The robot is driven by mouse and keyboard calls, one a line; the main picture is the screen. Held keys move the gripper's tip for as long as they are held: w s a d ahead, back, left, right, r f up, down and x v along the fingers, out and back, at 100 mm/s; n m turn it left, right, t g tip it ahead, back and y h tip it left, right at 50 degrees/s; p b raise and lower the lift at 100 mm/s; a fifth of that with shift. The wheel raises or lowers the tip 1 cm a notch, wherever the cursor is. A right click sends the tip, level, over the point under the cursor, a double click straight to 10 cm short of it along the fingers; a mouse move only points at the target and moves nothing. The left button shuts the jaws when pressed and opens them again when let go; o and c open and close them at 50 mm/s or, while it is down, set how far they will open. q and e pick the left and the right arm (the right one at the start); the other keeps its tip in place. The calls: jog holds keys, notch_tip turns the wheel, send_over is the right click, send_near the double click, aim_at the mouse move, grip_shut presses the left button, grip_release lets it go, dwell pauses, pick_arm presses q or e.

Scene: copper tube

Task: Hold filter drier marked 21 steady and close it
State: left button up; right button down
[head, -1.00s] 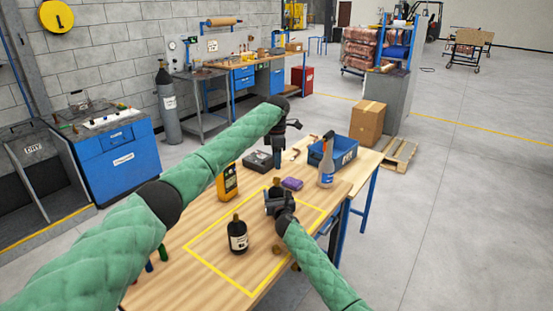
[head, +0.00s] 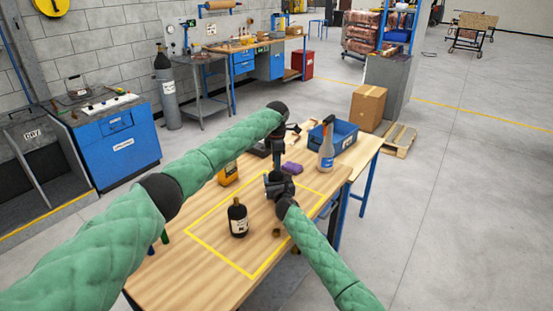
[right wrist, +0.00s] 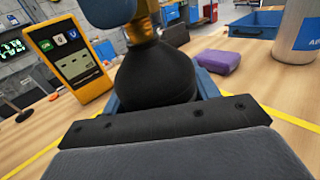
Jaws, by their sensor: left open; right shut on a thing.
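A black filter drier (right wrist: 155,75) with a brass neck (right wrist: 140,28) stands in my right gripper (head: 279,186), which is shut on its body. Its number is not readable. My left gripper (head: 277,163) points down right above it, open, close to its top. A blue-grey part at the top of the right wrist view (right wrist: 108,10) seems to be that gripper; I cannot tell if it touches the neck. A second black drier (head: 238,218) with a white label stands upright inside the yellow outline. A small brass-coloured cap (head: 276,232) lies on the table.
The wooden table (head: 180,270) carries a yellow meter (head: 228,174), which also shows in the right wrist view (right wrist: 70,62). A purple block (head: 292,168), a spray bottle (head: 326,150) and a blue bin (head: 345,136) stand farther back. The front left of the table is clear.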

pick_arm(q)
grip_shut()
